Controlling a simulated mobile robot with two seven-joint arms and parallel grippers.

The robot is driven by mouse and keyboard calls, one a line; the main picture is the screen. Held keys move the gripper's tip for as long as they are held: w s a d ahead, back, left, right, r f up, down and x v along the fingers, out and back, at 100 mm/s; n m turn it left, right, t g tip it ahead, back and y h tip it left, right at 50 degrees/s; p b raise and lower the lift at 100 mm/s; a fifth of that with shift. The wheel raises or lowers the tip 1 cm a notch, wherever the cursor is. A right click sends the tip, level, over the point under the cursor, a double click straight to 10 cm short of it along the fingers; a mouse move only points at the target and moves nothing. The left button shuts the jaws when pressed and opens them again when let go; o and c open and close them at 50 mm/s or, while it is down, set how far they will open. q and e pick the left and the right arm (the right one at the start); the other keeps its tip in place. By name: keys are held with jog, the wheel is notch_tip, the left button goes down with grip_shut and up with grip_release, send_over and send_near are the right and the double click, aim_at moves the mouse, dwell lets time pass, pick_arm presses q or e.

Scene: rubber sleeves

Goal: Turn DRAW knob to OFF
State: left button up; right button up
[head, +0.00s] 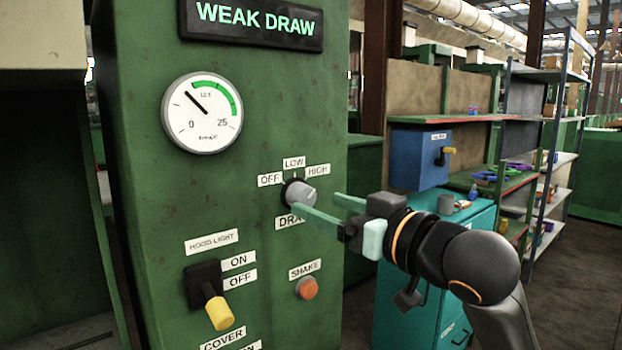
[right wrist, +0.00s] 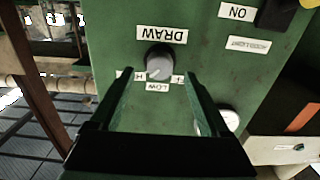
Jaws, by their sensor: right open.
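The DRAW knob (head: 300,193) is a grey round knob on the front of the green cabinet, with OFF, LOW and HIGH labels around its top and DRAW below. Which label it points at is hard to tell. My right gripper (head: 320,204) is open, its green fingers reaching towards the knob from the right. In the right wrist view, upside down, the knob (right wrist: 159,66) appears between the two fingertips (right wrist: 158,74); contact cannot be made out. The display (head: 254,22) above reads WEAK DRAW. My left gripper is out of view.
A round gauge (head: 202,113) sits above the knob. Below are the hood light switch (head: 211,296) with a yellow lever and the orange SHAKE button (head: 306,288). A teal cabinet (head: 434,275) and a blue box (head: 418,158) stand to the right.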

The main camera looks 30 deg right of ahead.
aim_at(308, 200)
jog(key=shift+w+r+p, duration=0.2)
jog(key=shift+w+p, duration=0.5)
jog(key=shift+p, duration=0.1)
jog(key=shift+w+f, duration=0.2)
jog(key=shift+w, duration=0.3)
jog(key=shift+w+a, duration=0.1)
jog(key=shift+w, duration=0.65)
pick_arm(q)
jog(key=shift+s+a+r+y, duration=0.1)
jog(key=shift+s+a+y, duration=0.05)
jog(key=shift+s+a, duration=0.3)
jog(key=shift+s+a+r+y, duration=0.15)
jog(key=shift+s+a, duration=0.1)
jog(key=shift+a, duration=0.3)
pick_arm(e)
jog(key=shift+c, duration=0.2)
jog(key=c, duration=0.6)
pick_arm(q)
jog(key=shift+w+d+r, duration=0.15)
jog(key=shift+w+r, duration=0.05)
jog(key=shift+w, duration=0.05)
pick_arm(e)
grip_shut()
